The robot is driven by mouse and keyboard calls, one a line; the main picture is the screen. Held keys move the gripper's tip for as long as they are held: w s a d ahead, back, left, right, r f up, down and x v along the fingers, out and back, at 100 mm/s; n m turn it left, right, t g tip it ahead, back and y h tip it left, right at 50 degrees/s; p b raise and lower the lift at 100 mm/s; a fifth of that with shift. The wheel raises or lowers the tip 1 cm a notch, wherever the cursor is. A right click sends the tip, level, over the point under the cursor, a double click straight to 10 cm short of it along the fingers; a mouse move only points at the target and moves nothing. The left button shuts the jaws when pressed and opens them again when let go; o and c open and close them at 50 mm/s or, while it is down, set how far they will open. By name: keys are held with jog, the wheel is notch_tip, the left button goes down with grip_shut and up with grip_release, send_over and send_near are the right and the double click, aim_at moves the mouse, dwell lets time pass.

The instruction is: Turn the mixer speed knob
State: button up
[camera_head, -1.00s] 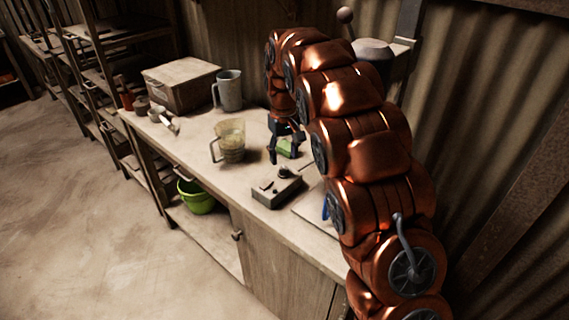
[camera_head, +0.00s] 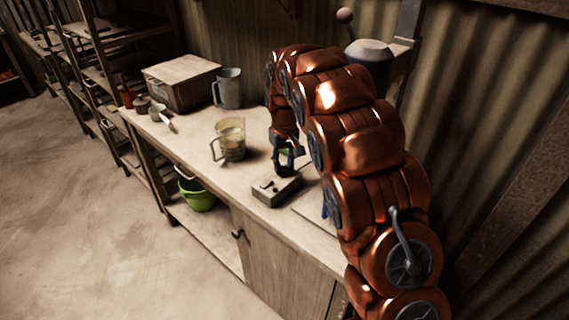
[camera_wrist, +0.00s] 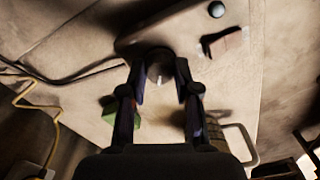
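The mixer control box (camera_head: 270,191) is a small grey box on the workbench, near its front edge. In the wrist view, the box (camera_wrist: 190,30) lies at the top, and its round dark speed knob (camera_wrist: 160,66) with a pale pointer mark shows between my fingertips. My gripper (camera_head: 287,168) points down at the far end of the box and hides the knob in the head view. In the wrist view, the two fingers of my gripper (camera_wrist: 162,72) are apart, one on each side of the knob. I cannot tell whether they touch it.
A measuring jug (camera_head: 231,138) stands left of the box. A green object (camera_wrist: 120,110) is beside my left finger in the wrist view. A blurred cable (camera_wrist: 60,78) lies on the bench.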

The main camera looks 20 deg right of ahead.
grip_shut()
jog(key=shift+m, duration=0.3)
jog(key=shift+f+m+b, duration=0.15)
jog(key=shift+m+b, duration=0.7)
jog(key=shift+m, duration=0.15)
jog(key=m+b, duration=0.1)
jog(key=m, duration=0.1)
jog(key=shift+m, duration=0.4)
jog(key=m+b, duration=0.1)
jog(key=m, duration=0.5)
jog(key=shift+r+m, duration=0.2)
jog(key=shift+m, duration=0.1)
jog(key=o, duration=0.6)
grip_release()
jog(key=shift+c, duration=0.2)
